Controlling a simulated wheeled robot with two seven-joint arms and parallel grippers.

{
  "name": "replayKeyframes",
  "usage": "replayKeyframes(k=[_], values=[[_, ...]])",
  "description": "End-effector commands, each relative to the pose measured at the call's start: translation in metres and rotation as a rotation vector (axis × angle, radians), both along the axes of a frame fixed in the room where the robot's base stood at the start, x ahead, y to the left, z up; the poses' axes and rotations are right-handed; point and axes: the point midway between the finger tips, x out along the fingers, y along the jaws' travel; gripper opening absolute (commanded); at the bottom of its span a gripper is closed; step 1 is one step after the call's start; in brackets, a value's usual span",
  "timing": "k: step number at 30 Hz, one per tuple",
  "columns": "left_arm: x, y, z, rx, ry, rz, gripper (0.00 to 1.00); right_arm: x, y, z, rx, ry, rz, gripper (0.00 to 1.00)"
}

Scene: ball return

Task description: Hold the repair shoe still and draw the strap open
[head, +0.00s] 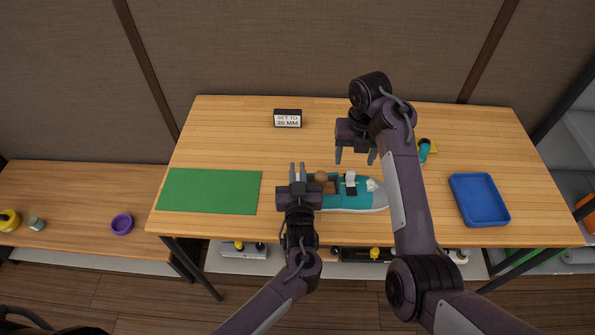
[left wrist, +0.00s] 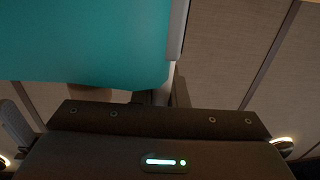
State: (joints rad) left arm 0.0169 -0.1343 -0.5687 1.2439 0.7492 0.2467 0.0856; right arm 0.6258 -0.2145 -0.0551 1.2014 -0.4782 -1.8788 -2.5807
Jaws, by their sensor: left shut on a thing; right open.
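The teal repair shoe (head: 345,202) lies on the table near its front edge, with a pale sole and its pale toe to the right. A white strap piece (head: 350,179) shows on its upper. My left gripper (head: 297,174) is shut on the shoe's heel end at the left. In the left wrist view the teal shoe side (left wrist: 85,45) fills the upper left, and the left fingers (left wrist: 165,92) are close against it, partly hidden. My right gripper (head: 356,156) is open and empty, above and behind the shoe near the strap.
A green mat (head: 210,191) lies at left and a blue tray (head: 479,200) at right. A small sign (head: 288,118) reading "SET TO" and a millimetre figure stands at the back. A teal and yellow item (head: 425,150) lies behind my right arm. The table's back left is clear.

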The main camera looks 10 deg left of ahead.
Motion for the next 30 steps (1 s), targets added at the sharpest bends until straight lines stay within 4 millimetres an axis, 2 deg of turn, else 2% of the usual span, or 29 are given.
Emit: replayKeyframes(k=[6,12,18,26,30], values=[[0.0,0.0,0.0,0.0,0.0,0.0,0.0,0.0,-0.001,-0.033,-0.003,0.002,0.0,0.62],[0.0,0.0,0.0,0.0,0.0,0.0,0.0,0.0,0.0,-0.055,-0.002,0.001,-0.001,0.62],[0.0,0.0,0.0,0.0,0.0,0.0,0.0,0.0,0.0,-0.064,-0.001,0.0,-0.001,0.62],[0.0,0.0,0.0,0.0,0.0,0.0,0.0,0.0,0.0,-0.064,-0.001,-0.001,-0.002,0.62],[0.0,0.0,0.0,0.0,0.0,0.0,0.0,0.0,0.0,-0.064,-0.001,-0.001,-0.002,0.46]])
